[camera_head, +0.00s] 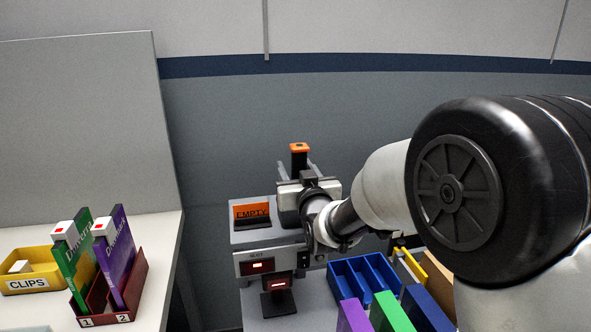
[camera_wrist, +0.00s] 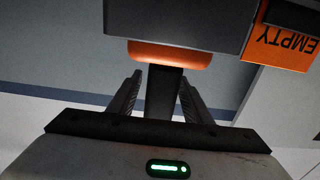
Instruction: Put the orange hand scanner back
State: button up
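The orange hand scanner (camera_head: 299,147) stands upright at my gripper (camera_head: 298,167), its orange end on top in the head view. In the wrist view, an orange part (camera_wrist: 168,55) and a dark handle (camera_wrist: 166,95) show. My gripper's two fingers (camera_wrist: 162,82) lie on either side of this handle, close to it. I cannot tell whether they touch it. A grey stand (camera_head: 242,237) carries an orange sign reading EMPTY (camera_head: 251,211), left of my gripper; the sign also shows upside down in the wrist view (camera_wrist: 285,42).
Dark screens (camera_head: 257,267) with lit marks are on the stand's front. A blue divided bin (camera_head: 362,275) and upright coloured folders (camera_head: 392,312) stand right. On the left table are a yellow CLIPS tray (camera_head: 28,285) and a dark red rack (camera_head: 128,297) with two binders. A wall stands behind.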

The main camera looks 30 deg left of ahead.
jog(key=v, duration=1.2)
jog(key=shift+r+p, duration=0.15)
jog(key=shift+p, duration=0.25)
